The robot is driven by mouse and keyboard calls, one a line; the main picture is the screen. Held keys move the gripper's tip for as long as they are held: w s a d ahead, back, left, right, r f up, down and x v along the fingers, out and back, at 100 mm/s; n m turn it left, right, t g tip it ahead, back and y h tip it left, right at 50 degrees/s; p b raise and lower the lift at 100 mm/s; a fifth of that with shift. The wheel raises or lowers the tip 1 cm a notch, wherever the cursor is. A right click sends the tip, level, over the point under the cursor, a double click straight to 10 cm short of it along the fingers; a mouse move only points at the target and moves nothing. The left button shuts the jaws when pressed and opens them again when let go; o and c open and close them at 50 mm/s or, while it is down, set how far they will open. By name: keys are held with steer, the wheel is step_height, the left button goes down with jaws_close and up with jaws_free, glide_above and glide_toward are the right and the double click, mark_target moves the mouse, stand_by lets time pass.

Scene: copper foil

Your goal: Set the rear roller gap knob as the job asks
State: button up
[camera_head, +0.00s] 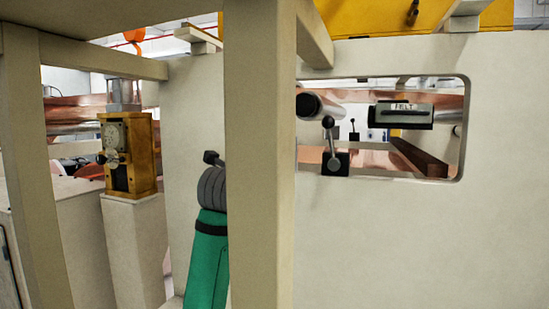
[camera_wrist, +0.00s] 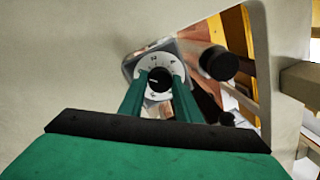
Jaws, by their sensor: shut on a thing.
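In the wrist view a black knob (camera_wrist: 158,80) sits at the centre of a round white dial (camera_wrist: 158,64) with dark numbers, on a grey plate. A small pale mark on the knob points to the left. My gripper (camera_wrist: 159,84) has its two green fingers on either side of the knob, shut on it. Part of the dial's lower rim is hidden by the fingers. In the head view my green arm (camera_head: 207,262) rises beside a beige post; the gripper and this knob are not visible there.
In the head view a beige post (camera_head: 259,180) stands close in front. A yellow box (camera_head: 143,160) with a dial and handle stands left. A window opening right shows a FELT-labelled block (camera_head: 402,116) and a lever (camera_head: 330,150). The wrist view shows a dark cylinder (camera_wrist: 218,63) right of the dial.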

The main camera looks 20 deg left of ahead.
steer(key=o, duration=1.1)
steer(key=shift+w+a, duration=0.1)
steer(key=shift+c, duration=0.2)
steer(key=s+f, duration=0.1)
steer(key=s, duration=1)
